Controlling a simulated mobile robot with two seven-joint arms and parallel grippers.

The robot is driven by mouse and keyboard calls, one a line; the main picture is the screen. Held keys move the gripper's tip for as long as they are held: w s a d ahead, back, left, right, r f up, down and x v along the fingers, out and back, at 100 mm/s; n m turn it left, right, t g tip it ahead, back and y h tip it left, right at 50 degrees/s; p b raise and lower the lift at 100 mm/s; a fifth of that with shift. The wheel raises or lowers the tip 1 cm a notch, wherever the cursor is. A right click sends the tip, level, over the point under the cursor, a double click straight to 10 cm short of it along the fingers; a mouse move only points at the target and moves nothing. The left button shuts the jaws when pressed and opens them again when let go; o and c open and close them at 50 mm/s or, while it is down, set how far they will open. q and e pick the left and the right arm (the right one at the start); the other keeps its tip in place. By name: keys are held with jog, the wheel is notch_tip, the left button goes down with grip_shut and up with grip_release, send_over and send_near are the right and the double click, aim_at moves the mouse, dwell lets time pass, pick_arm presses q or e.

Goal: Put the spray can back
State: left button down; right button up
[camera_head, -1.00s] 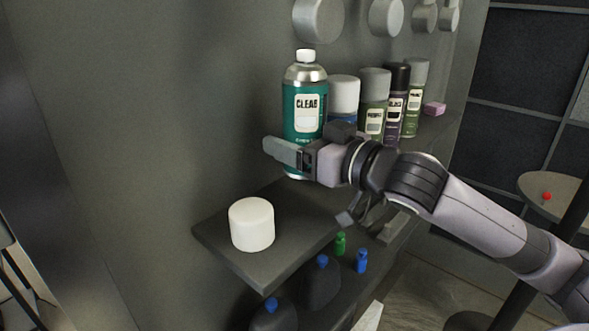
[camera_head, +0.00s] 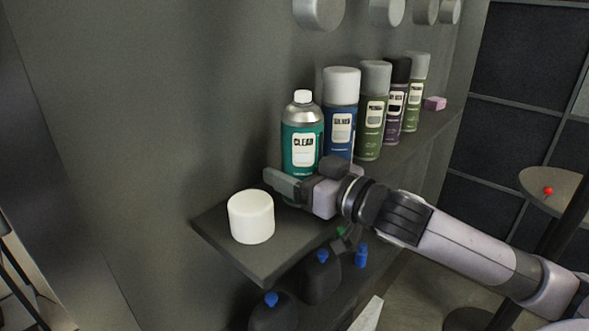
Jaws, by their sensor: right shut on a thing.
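A teal spray can (camera_head: 301,139) with a silver shoulder and white top stands upright at the near end of the row of cans on the dark wall shelf (camera_head: 262,265). My right gripper (camera_head: 296,187) comes in from the right and is shut on the lower part of this can. The gripper hides the can's base, so I cannot tell whether it touches the shelf. My left gripper is not in view.
A blue can (camera_head: 341,112) with a white cap stands close on the right, followed by several more cans. A white cylinder (camera_head: 251,217) sits near the shelf's front-left corner. Dark bottles with blue caps (camera_head: 320,276) are below. Round grey knobs (camera_head: 318,10) project from the wall above.

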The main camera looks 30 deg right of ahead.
jog(key=o, duration=1.2)
jog(key=shift+f, duration=0.1)
jog(key=shift+c, duration=0.2)
